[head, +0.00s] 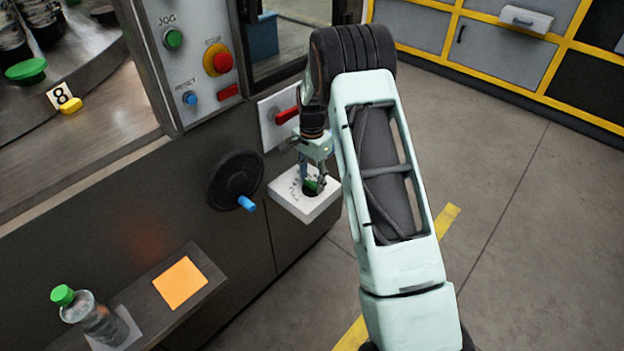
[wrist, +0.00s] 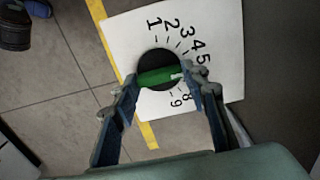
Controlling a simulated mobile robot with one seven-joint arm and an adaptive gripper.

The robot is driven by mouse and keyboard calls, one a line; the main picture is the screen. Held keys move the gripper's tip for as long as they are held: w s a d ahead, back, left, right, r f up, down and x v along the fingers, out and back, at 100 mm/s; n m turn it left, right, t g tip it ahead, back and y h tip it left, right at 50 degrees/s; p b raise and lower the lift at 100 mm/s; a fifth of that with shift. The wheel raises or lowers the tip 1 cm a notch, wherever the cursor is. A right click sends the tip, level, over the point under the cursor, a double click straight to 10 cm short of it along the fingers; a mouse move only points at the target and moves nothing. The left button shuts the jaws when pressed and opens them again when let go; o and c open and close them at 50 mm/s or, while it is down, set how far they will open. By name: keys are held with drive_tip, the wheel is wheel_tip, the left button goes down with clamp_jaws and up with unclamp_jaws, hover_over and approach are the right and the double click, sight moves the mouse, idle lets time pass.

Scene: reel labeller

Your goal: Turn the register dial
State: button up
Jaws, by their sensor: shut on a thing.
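The register dial (wrist: 158,60) is a black disc with a green grip bar (wrist: 158,77) across it, set on a white plate (wrist: 130,38) with numbers printed around an arc. A white mark at the bar's right end faces the stretch between 5 and 8, where my right finger hides the numbers. My gripper (wrist: 162,79) is shut on the green bar, one finger at each end. In the head view my gripper (head: 314,174) reaches down to the white plate (head: 298,208) on the machine's side; its fingers partly hide the dial.
A red switch handle (head: 287,115) sits just above the dial plate. A black handwheel (head: 232,178) with a blue knob is to the left. A panel (head: 190,60) with several buttons is above. A shelf (head: 150,297) holds a bottle (head: 97,318) and an orange note. Floor at right is clear.

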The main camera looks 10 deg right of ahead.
sight(312, 182)
drive_tip(key=shift+n, duration=0.3)
drive_tip(key=n, duration=1.1)
drive_tip(key=shift+b, duration=0.3)
idle(0.5)
drive_tip(key=o, duration=1.2)
drive_tip(key=shift+c, duration=0.2)
drive_tip(key=shift+r, duration=0.15)
wheel_tip(312, 182, up, 12)
